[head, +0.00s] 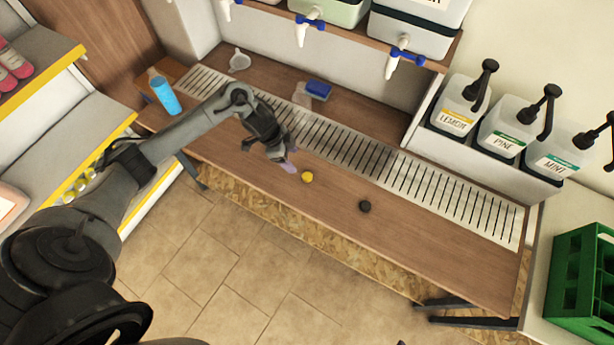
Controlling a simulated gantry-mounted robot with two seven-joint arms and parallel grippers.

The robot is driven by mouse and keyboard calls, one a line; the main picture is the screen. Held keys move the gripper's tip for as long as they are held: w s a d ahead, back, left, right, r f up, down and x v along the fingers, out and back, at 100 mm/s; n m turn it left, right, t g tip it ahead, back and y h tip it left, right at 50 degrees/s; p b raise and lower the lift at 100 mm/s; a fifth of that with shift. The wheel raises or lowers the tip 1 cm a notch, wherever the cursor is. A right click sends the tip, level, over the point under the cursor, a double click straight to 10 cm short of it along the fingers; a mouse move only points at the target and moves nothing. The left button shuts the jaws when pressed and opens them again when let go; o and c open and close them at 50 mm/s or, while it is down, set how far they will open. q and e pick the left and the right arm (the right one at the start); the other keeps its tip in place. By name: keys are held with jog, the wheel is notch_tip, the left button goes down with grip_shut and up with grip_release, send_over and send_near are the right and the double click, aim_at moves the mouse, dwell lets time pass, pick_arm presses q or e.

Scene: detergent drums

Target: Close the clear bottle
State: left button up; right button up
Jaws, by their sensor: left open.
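A pale, see-through shape (302,95), which looks like the clear bottle, stands at the drip grate beside a blue sponge. A yellow cap (307,177) and a black cap (364,206) lie apart on the wooden counter. My left gripper (270,154) is open over the counter, just left of the yellow cap. A small lilac piece (289,166) shows at its right fingertip; I cannot tell what it is. My right gripper is out of view.
A blue bottle (164,94) and a white funnel (239,61) stand at the counter's left end. The blue sponge (319,89) lies behind the metal grate (400,172). Pump jugs (457,108) stand at right, taps (391,66) hang above. The counter's right front is clear.

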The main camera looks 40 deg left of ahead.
pick_arm(q)
jog(key=b, duration=0.1)
send_near(308, 176)
jog(key=shift+w+f, duration=0.2)
jog(key=shift+f, duration=0.75)
jog(key=shift+w+d+f, duration=0.15)
jog(key=shift+d+f, duration=0.1)
jog(key=shift+f, duration=0.25)
jog(key=shift+d+b+x, duration=0.1)
jog(key=shift+b+x, duration=0.45)
jog(key=shift+x, duration=0.75)
jog(key=shift+d+b+x, duration=0.15)
jog(key=shift+b+x, duration=0.35)
jog(key=shift+x, duration=0.85)
jog(key=shift+a+r, duration=0.1)
jog(key=c, duration=1.1)
